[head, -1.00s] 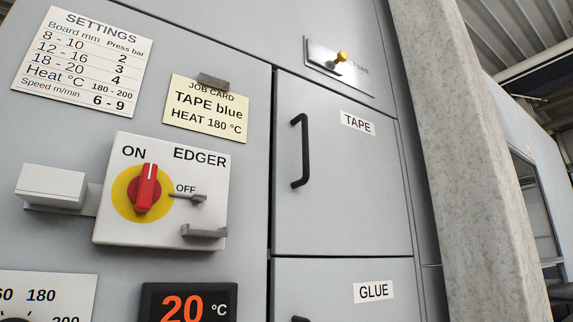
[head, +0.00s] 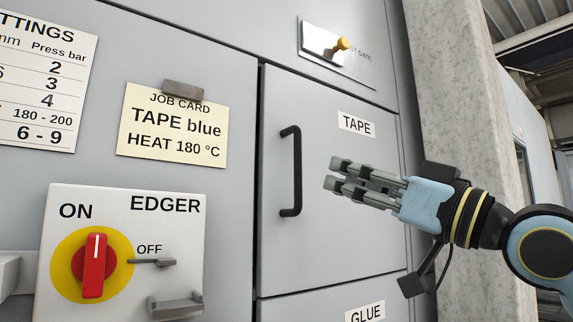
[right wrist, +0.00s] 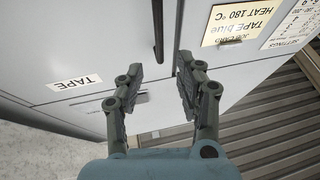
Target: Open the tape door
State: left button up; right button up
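The tape door (head: 335,245) is a flat grey panel, shut flush in the cabinet front, with a white TAPE label (head: 356,123). Its black upright bar handle (head: 297,172) is near the door's left edge. My right gripper (head: 332,173) is in front of the door, to the right of the handle and apart from it, its fingers pointing left. In the right wrist view the fingers (right wrist: 160,70) are spread with nothing between them. The dark handle (right wrist: 158,28) shows there beyond the fingertips, at the top. My left gripper is not in view.
Left of the door are the job card (head: 173,125) and the edger switch box (head: 125,250) with its red knob. The glue door (head: 320,307) lies below. A plate with a yellow-tipped lever (head: 338,52) is above. A concrete pillar (head: 455,80) stands at the right.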

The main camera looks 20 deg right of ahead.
aim_at(298, 202)
jog(key=p+x, duration=0.1)
jog(key=x, duration=0.9)
jog(key=shift+w+a+p, duration=0.2)
jog(key=shift+w+p, duration=0.2)
grip_shut()
